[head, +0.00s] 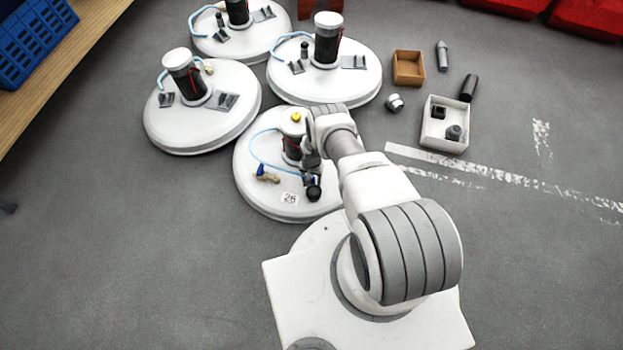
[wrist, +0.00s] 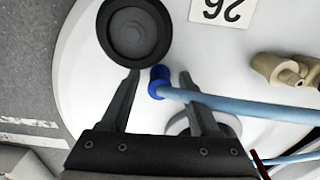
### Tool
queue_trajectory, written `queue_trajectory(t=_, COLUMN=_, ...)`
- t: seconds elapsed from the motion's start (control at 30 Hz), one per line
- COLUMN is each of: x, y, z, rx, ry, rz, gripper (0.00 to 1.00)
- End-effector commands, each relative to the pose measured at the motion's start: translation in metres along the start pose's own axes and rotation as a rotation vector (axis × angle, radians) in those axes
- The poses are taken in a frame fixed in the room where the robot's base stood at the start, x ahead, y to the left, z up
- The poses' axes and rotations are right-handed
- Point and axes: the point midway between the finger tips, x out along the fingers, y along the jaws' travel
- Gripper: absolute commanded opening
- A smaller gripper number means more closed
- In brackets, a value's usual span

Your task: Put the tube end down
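The light blue tube (wrist: 245,104) with a dark blue end (wrist: 158,81) shows in the wrist view. The end lies between my gripper's two fingers (wrist: 159,77), with a visible gap on each side, and the tube crosses the right finger. My gripper looks open. In the head view the tube (head: 252,150) arcs over the nearest white round tank (head: 262,203); its end is hard to make out by my gripper (head: 311,178). A round black knob (wrist: 136,36) is just beyond the left fingertip.
A tan fitting (head: 267,174) and a label reading 26 (head: 289,197) are on the same tank. Several similar tanks stand behind. An empty brown box (head: 408,68) and a white box (head: 444,139) with dark parts stand right. Floor at left is clear.

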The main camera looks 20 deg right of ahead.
Motion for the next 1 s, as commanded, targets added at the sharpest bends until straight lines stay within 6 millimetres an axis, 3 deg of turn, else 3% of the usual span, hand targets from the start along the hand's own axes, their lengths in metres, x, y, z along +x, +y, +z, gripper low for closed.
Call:
queue_trajectory(t=0.27, x=-0.004, y=-0.001, z=-0.001, rx=0.001, ry=0.000, rz=-0.001, gripper=0.62)
queue_trajectory(t=0.7, x=-0.095, y=-0.001, z=-0.001, rx=0.000, ry=0.001, rz=0.000, gripper=0.62)
queue_trajectory(t=1.0, x=-0.125, y=-0.001, z=-0.002, rx=-0.001, ry=0.002, rz=-0.001, gripper=0.62)
